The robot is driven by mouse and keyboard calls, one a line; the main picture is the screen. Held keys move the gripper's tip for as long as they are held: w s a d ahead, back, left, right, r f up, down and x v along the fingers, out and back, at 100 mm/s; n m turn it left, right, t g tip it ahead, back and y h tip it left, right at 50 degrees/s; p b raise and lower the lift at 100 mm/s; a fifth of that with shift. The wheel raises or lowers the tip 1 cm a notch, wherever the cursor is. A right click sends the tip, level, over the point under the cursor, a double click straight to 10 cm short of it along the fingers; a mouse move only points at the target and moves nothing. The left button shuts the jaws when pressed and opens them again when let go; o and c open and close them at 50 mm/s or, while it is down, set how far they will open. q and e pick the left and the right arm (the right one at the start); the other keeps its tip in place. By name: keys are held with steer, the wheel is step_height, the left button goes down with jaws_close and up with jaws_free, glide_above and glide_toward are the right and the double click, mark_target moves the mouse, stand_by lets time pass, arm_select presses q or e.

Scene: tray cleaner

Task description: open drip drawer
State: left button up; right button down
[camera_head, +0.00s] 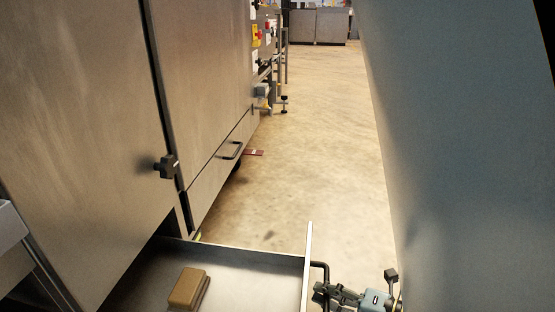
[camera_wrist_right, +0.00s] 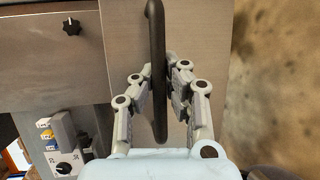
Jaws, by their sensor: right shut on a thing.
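The drip drawer (camera_head: 240,255) is pulled out from the steel machine, at the bottom of the head view. A brown block (camera_head: 187,288) lies on its floor. Its front panel (camera_head: 307,265) has a black bar handle (camera_head: 322,267). My right gripper (camera_head: 322,294) is at that handle, low in the head view. In the right wrist view the fingers of my right gripper (camera_wrist_right: 168,92) are shut around the dark handle (camera_wrist_right: 155,40), one on each side. The drawer front (camera_wrist_right: 205,40) is behind it. My left gripper is not in view.
The steel machine (camera_head: 100,110) stands on the left, with a black knob (camera_head: 167,166) and a second shut drawer with a handle (camera_head: 230,151). The tan floor (camera_head: 320,130) is open beyond the drawer. Grey cabinets (camera_head: 318,26) stand far back.

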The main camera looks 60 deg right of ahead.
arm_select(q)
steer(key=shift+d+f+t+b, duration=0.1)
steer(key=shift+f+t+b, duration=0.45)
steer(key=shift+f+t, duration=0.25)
arm_select(e)
steer(key=s+d, duration=0.3)
steer(key=s, duration=0.4)
steer(key=shift+s, duration=0.25)
steer(key=shift+d, duration=0.1)
steer(key=c, duration=1.3)
jaws_free()
steer(key=shift+c, duration=0.2)
steer(key=s+r, duration=0.2)
steer(key=s, duration=0.9)
steer(key=shift+s, duration=0.4)
steer(key=shift+r, duration=0.1)
